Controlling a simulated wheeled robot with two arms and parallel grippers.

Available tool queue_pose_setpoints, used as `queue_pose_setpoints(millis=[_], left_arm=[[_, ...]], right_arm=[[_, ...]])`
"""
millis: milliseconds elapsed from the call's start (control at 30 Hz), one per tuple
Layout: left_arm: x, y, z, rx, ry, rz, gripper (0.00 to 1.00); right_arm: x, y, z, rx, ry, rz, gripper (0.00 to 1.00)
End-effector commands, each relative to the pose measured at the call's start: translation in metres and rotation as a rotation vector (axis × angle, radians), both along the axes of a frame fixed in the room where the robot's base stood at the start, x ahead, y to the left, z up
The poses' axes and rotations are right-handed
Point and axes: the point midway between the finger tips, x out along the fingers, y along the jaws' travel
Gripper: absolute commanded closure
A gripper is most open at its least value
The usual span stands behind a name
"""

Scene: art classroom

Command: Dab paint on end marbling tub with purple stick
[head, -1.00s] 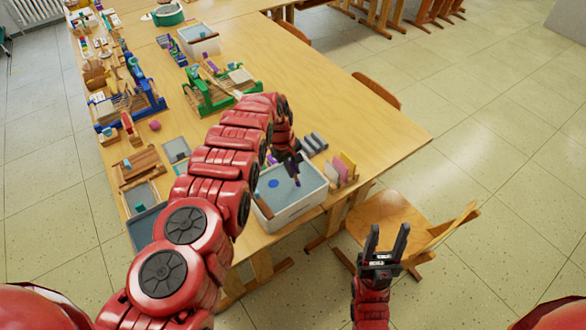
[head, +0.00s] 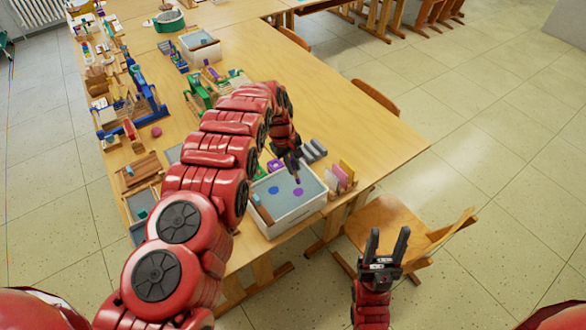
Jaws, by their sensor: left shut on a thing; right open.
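The end marbling tub (head: 287,225) is a white box at the near end of the long table. Its grey-blue surface carries a blue spot (head: 273,190) and a purple spot (head: 298,192). My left gripper (head: 293,170) is over the tub, shut on the purple stick (head: 298,181). The stick points down just above the purple spot; whether its tip touches the surface I cannot tell. The gripper and arm partly hide its upper end. My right gripper (head: 388,236) is open and empty, low on the right, away from the table.
Upright coloured cards (head: 345,172) and grey blocks (head: 313,150) stand close by the tub. A wooden chair (head: 380,222) is right of it. Another tub (head: 200,46), looms and tools line the left side of the long table (head: 340,110), whose right half is largely clear.

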Motion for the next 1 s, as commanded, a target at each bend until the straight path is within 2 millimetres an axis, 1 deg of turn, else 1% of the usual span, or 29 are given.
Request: queue_pose_setpoints(millis=[33, 500, 1000], left_arm=[[0.000, 0.000, 0.006, 0.000, -0.001, 0.000, 1.00], [0.000, 0.000, 0.044, 0.000, 0.000, 0.001, 1.00], [0.000, 0.000, 0.045, 0.000, 0.002, 0.001, 1.00]], right_arm=[[0.000, 0.000, 0.002, 0.000, 0.000, 0.000, 0.50], [0.000, 0.000, 0.006, 0.000, 0.000, 0.000, 0.50], [0.000, 0.000, 0.006, 0.000, 0.000, 0.000, 0.50]])
